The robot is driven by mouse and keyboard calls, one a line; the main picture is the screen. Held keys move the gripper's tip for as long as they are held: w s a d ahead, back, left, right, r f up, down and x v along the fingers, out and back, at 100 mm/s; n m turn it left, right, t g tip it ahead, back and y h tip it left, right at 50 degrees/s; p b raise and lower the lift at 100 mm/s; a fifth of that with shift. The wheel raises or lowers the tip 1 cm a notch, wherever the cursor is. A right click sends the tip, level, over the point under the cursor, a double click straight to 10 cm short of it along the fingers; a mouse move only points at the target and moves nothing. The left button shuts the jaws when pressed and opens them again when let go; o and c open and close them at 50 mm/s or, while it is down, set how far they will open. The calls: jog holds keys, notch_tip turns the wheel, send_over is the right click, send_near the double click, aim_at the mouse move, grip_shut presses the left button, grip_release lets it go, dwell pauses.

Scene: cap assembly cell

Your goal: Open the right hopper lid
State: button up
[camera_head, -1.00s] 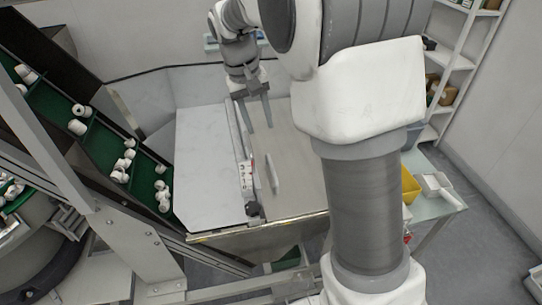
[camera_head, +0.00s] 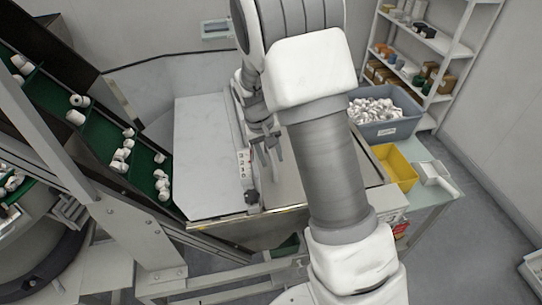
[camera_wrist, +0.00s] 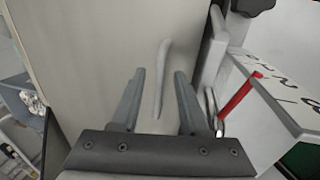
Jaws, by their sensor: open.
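The right hopper lid (camera_head: 291,192) is a flat beige-grey panel beside the white left lid, and it lies closed. My arm hides part of it in the head view. The lid fills much of the wrist view (camera_wrist: 90,50). A slim grey bar handle (camera_wrist: 158,90) on the lid appears between my fingers in the wrist view. My gripper (camera_head: 267,154) is open over the left part of the right lid, with its fingers (camera_wrist: 160,73) either side of the handle in the picture. I cannot tell whether the fingertips are level with the handle or still above it.
The white left lid (camera_head: 205,150) lies flat. A numbered divider strip (camera_head: 244,165) with a dark knob (camera_head: 252,196) runs between the lids. A grey bin of white caps (camera_head: 385,130) and a yellow tray (camera_head: 396,165) stand at right. A green cap conveyor (camera_head: 100,125) slopes at left.

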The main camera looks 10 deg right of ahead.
jog(key=shift+f, duration=0.2)
jog(key=shift+c, duration=0.2)
grip_shut()
jog(key=shift+r, duration=0.1)
dwell(1.1)
